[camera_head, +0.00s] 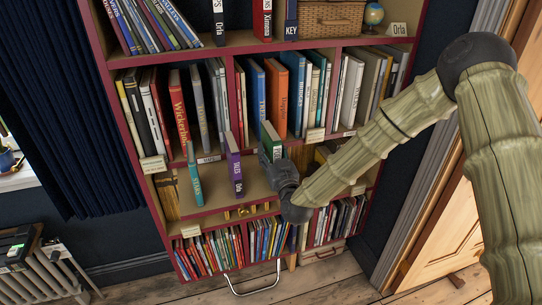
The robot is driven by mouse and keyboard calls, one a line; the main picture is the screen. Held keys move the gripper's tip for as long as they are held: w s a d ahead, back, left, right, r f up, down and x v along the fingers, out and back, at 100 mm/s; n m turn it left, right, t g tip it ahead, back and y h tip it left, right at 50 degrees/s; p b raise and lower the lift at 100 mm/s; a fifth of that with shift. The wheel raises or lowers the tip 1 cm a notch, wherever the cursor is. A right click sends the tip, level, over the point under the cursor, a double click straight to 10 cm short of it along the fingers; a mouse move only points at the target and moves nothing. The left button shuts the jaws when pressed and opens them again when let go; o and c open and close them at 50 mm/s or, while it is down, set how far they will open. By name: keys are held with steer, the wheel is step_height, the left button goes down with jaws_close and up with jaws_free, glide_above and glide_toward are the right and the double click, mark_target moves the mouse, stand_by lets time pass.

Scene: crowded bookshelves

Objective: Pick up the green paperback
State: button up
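A green book (270,142), likely the green paperback, stands upright on the middle shelf, just right of a purple book. Its lower part is hidden by the end of my arm. My gripper (274,160) is right at this book, in front of the shelf. Its fingers are small, dark and mostly hidden behind my dark wrist, so I cannot tell whether they are open or touching the book. A teal book (195,176) stands farther left near the shelf's front edge.
The purple book (234,166) stands close to the left of the green one. The red-edged bookcase (212,212) has crowded rows above and below. Free shelf shows between the teal and purple books. A wooden door (445,225) is at right, a radiator (45,275) at lower left.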

jaws_close()
steer(key=shift+r, duration=0.1)
steer(key=shift+r+b, duration=0.75)
steer(key=shift+r, duration=0.3)
steer(key=s+r+b, duration=0.2)
steer(key=s+b, duration=0.3)
steer(key=s, duration=1.1)
steer(key=shift+r, duration=0.4)
